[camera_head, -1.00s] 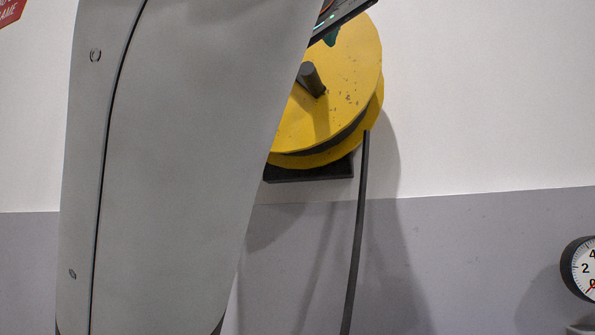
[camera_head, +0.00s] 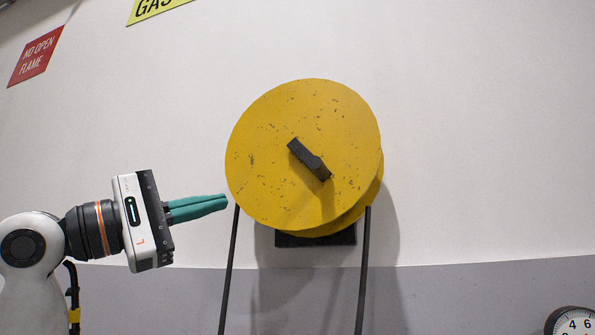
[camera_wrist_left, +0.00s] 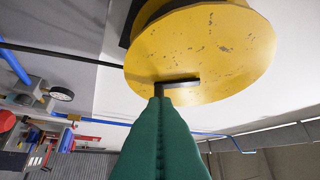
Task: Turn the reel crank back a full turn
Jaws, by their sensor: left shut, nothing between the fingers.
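The yellow reel (camera_head: 290,190) is mounted on the wall in the middle of the head view. Its dark crank (camera_head: 309,160) crosses the front face, running from upper left to lower right. My left gripper (camera_head: 226,202) points right from the left side, with its green fingers together and nothing between them. In the head view it appears just left of the reel's lower left rim. The left wrist view shows the shut fingers (camera_wrist_left: 158,100) below the yellow reel face (camera_wrist_left: 215,50), with the crank (camera_wrist_left: 178,84) beyond their tips; whether they touch it I cannot tell. My right gripper is not in view.
Two dark hose lengths (camera_head: 230,270) (camera_head: 363,270) hang below the reel. A dark bracket (camera_head: 340,236) sits behind it. A dial gauge (camera_head: 574,322) is at the lower right. Red (camera_head: 36,56) and yellow (camera_head: 155,8) signs are on the wall. The wall right of the reel is clear.

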